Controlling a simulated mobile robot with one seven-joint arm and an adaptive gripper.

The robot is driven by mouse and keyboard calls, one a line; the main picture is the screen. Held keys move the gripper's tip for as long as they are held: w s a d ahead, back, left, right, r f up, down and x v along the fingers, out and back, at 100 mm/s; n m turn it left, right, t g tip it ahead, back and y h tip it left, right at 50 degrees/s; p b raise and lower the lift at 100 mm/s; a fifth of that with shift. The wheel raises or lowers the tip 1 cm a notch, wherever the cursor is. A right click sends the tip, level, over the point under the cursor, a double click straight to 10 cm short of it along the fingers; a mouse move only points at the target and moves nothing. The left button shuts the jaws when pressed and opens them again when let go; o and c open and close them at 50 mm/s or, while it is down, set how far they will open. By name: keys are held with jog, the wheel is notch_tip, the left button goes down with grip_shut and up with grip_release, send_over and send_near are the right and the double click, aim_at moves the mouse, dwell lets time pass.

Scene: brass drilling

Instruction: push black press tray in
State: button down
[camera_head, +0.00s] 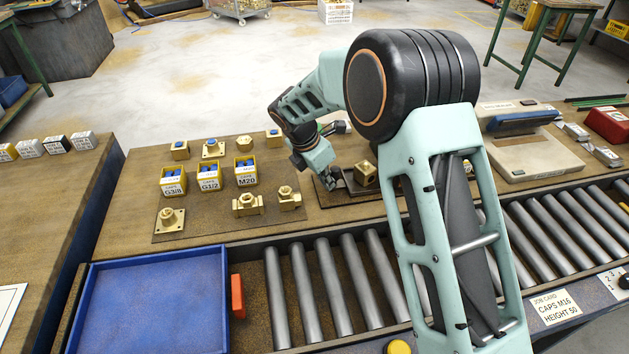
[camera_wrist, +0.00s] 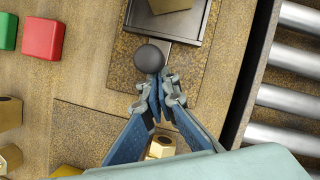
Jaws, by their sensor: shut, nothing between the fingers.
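The black press tray (camera_wrist: 205,42) is at the top of the wrist view, with a brass block (camera_wrist: 170,5) on it. A handle with a round black knob (camera_wrist: 149,58) sticks out from the tray toward my gripper (camera_wrist: 159,84). My gripper is shut and empty, its fingertips right by the knob; I cannot tell whether they touch it. In the head view, the brass block (camera_head: 365,173) shows beside my gripper (camera_head: 327,181), over a dark base on the bench. My arm hides part of the tray and what is behind it.
Roller conveyor (camera_head: 325,290) runs along the bench front, with a blue tray (camera_head: 150,300) at its left. Yellow bins (camera_head: 209,178) and several brass fittings (camera_head: 247,203) stand left of my gripper. A red block (camera_wrist: 43,37) and a green block (camera_wrist: 7,30) show in the wrist view.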

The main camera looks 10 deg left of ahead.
aim_at(375, 170)
jog(key=w+d+p, duration=0.1)
jog(key=w+d, duration=0.1)
jog(key=d, duration=0.2)
jog(key=w+d+p, duration=0.1)
jog(key=d, duration=0.2)
jog(key=w+d+p, duration=0.1)
jog(key=w+d, duration=0.1)
jog(key=d, duration=0.2)
jog(key=shift+w+d, duration=0.3)
jog(key=shift+d, duration=0.05)
jog(key=shift+d+r, duration=0.1)
jog(key=shift+d, duration=0.05)
